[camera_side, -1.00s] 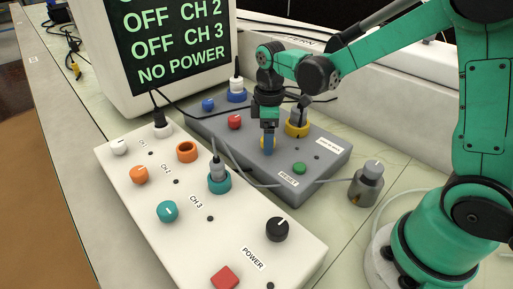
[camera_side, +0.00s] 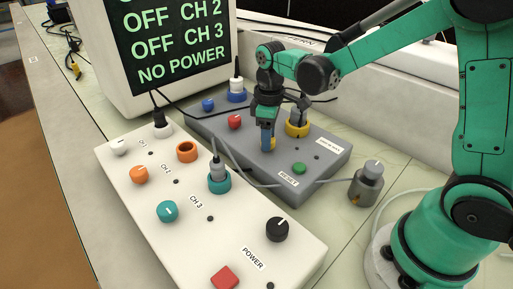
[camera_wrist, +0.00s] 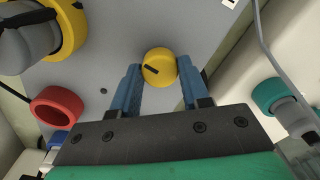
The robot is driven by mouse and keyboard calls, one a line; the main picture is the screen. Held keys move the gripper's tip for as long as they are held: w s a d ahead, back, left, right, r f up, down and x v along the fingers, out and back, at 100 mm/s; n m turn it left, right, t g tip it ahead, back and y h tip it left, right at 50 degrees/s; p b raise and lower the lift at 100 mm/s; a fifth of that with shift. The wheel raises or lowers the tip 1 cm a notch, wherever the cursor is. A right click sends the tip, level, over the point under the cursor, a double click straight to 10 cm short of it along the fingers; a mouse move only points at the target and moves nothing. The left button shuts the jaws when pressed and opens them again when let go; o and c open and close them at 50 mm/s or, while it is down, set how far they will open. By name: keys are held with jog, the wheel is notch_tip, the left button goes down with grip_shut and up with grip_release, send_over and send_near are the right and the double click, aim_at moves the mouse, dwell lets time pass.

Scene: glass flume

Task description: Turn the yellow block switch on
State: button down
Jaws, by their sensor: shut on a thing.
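The yellow knob switch (camera_side: 272,144) is on top of the grey box (camera_side: 321,171). In the wrist view the yellow knob (camera_wrist: 160,65) shows a short black mark on its face, slanting towards the left. My gripper (camera_side: 268,141) points down at the box with its blue fingers on either side of the knob. In the wrist view my gripper (camera_wrist: 160,80) is shut on the knob, one finger at each side. In the side view a finger hides part of the knob.
A yellow socket (camera_side: 298,131) with a grey plug stands close behind my gripper. A white box (camera_side: 190,235) lies in front. The monitor (camera_side: 170,45) reads "NO POWER".

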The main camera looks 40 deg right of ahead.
jog(key=m, duration=0.4)
jog(key=shift+m, duration=0.3)
jog(key=m, duration=0.3)
jog(key=shift+m, duration=0.3)
jog(key=m, duration=0.3)
jog(key=shift+m, duration=2.1)
jog(key=shift+c, duration=2.1)
grip_release()
jog(key=shift+r, duration=0.1)
